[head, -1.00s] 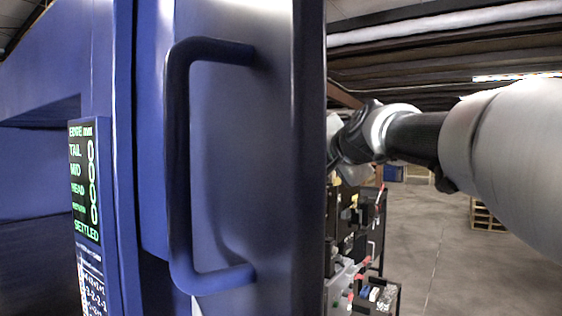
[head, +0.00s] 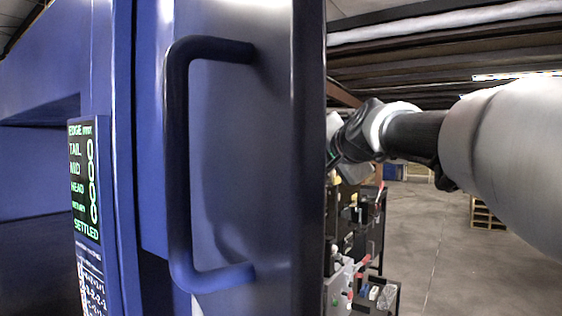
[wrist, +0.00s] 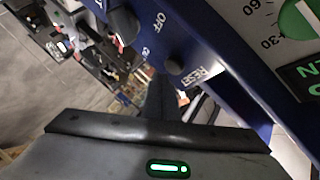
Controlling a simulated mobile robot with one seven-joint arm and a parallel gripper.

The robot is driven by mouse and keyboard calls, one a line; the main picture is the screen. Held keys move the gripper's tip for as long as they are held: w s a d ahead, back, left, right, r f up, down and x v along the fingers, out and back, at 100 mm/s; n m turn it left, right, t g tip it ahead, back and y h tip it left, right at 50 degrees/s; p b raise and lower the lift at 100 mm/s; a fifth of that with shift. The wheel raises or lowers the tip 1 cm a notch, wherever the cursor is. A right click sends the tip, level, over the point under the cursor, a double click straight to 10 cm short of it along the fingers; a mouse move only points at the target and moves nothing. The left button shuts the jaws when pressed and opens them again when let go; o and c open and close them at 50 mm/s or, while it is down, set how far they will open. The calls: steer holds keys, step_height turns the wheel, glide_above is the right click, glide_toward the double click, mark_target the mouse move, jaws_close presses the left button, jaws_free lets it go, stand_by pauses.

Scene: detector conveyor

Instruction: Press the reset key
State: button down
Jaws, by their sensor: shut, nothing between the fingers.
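In the wrist view the reset key (wrist: 174,66) is a small dark round button on a blue panel, beside the printed word RESET. My gripper (wrist: 161,84) is shut and empty. Its dark fingers point up the picture, with the tips close below the key; I cannot tell whether they touch it. In the head view my gripper and the key are hidden behind the blue cabinet panel.
A dark knob (wrist: 123,25) marked OFF and a green dial (wrist: 300,18) sit near the key. In the head view a blue handle (head: 180,165) stands out in front, with a lit display (head: 84,180) reading SETTLED at left. Open floor (head: 430,240) lies right.

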steer(key=shift+w+a, duration=0.1)
steer(key=shift+a, duration=0.05)
stand_by(0.7)
steer(key=shift+w+a, duration=0.15)
steer(key=shift+a, duration=0.05)
steer(key=shift+w+a+p, duration=0.3)
steer(key=shift+a+p, duration=0.15)
steer(key=shift+p, duration=0.25)
stand_by(0.5)
steer(key=shift+s+d+f+b, duration=0.1)
steer(key=shift+d+b, duration=0.05)
steer(key=shift+b, duration=0.15)
steer(key=shift+s+d+b, duration=0.45)
steer(key=shift+d+b, duration=0.1)
steer(key=shift+d, duration=0.05)
